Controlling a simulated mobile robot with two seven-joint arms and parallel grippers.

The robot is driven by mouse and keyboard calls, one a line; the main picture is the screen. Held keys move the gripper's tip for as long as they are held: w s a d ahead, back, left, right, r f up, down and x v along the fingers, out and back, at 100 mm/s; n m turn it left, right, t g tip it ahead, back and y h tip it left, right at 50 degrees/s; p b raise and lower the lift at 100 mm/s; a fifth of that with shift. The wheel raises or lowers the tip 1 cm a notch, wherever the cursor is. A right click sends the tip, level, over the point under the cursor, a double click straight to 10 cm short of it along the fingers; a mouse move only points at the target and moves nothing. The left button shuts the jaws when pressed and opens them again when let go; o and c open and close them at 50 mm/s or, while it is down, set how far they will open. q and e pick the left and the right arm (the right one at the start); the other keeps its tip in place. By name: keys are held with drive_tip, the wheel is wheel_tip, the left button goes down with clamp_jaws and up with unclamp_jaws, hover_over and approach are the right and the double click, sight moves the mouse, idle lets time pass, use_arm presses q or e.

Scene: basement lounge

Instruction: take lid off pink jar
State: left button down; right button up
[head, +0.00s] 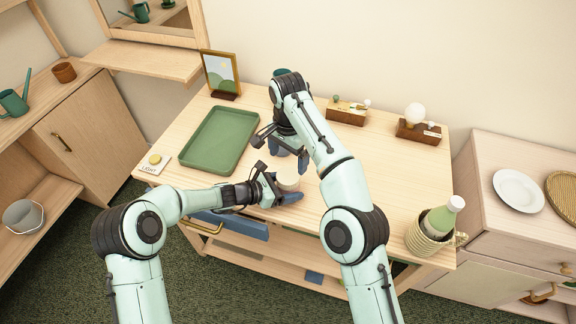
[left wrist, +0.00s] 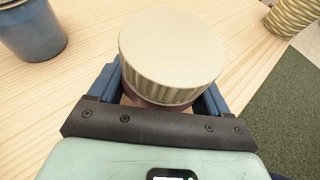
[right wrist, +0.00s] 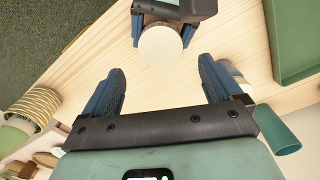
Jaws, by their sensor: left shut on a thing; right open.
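The pink jar stands on the wooden table near its front edge, with a ribbed cream lid (left wrist: 170,45) on top. Only a narrow mauve-pink strip of the jar (left wrist: 150,101) shows under the lid in the left wrist view. The lid also shows in the head view (head: 289,183) and the right wrist view (right wrist: 161,45). My left gripper (left wrist: 161,88) is shut on the jar, one blue finger on each side below the lid. My right gripper (right wrist: 165,75) is open and empty, its fingers apart and pointing toward the lid without touching it.
A green tray (head: 221,139) lies on the table's left half. A blue cup (left wrist: 32,28) stands near the jar. A striped jug (head: 425,237) with a bottle is at the right front. A picture frame (head: 220,73) and small wooden boxes line the back. A blue drawer (head: 240,226) stands open at the front.

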sight(288, 176)
drive_tip(key=shift+f, duration=3.85)
drive_tip(key=c, duration=1.1)
drive_tip(key=shift+n, duration=1.7)
drive_tip(key=o, duration=1.2)
